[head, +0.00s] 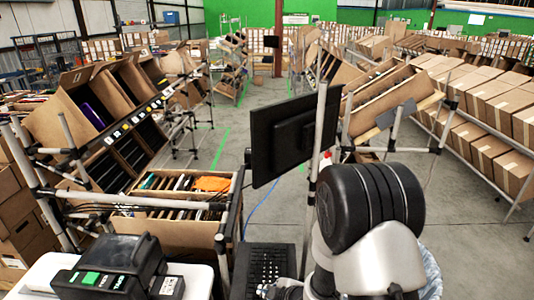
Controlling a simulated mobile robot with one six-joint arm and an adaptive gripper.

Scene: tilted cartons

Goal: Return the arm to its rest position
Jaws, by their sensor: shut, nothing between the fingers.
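My arm (385,245) shows at the bottom right of the head view, with a thick black joint and a pale silver link. It is bent upright and close to the camera, in front of a thin metal post. My gripper cannot be made out in this view. No held object shows along the visible part of the arm.
A black monitor (293,137) on a post stands just left of my arm, above a black keyboard (263,270). A black printer (120,268) is at bottom left. Tilted cartons (60,120) fill the left racks; more cartons (490,105) line the right. Grey floor is open in the middle.

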